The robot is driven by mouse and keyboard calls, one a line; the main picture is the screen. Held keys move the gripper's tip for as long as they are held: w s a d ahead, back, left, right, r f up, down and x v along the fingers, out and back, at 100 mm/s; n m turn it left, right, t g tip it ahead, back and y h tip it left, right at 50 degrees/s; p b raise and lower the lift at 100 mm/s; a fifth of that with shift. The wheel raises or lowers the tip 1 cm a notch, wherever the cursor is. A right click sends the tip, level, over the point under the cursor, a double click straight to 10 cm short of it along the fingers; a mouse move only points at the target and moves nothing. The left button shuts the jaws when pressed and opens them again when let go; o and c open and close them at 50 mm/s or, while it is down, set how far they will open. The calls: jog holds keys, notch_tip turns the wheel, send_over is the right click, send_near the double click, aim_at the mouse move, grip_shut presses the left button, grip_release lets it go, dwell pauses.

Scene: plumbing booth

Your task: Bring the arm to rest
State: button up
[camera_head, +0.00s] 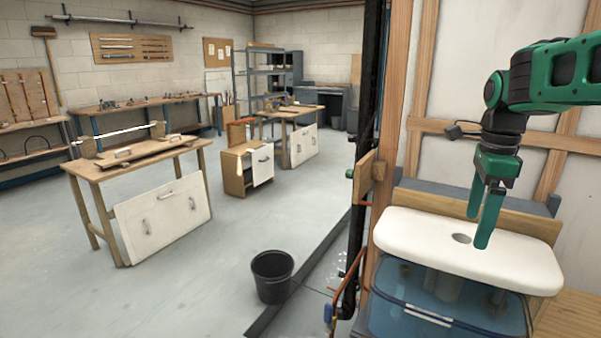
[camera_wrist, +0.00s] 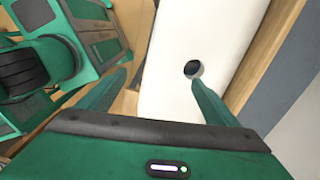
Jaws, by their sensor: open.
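My green arm reaches in from the right in the head view, with my gripper (camera_head: 478,228) pointing down over the white tank lid (camera_head: 410,232). The two green fingers are apart with nothing between them. The lid has a round hole near its middle and lies on a clear bluish tank (camera_head: 390,312). In the wrist view the open gripper (camera_wrist: 160,85) spans the near part of the view, with the right fingertip close to the lid's dark hole (camera_wrist: 193,69). I cannot tell whether a fingertip touches the lid.
A wooden stud frame (camera_head: 396,100) and a dark vertical pipe (camera_head: 370,130) stand left of the tank. A black bucket (camera_head: 272,285) is on the floor. Workbenches (camera_head: 185,150) stand further back. The floor between has free room.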

jog(key=s+f+n, duration=0.6)
jog(key=s+n, duration=0.2)
jog(key=s, duration=0.3)
jog(key=s+f+n, duration=0.6)
jog(key=s+n, duration=0.3)
jog(key=s, duration=0.2)
jog(key=shift+d+f, duration=0.15)
jog(key=shift+f, duration=0.2)
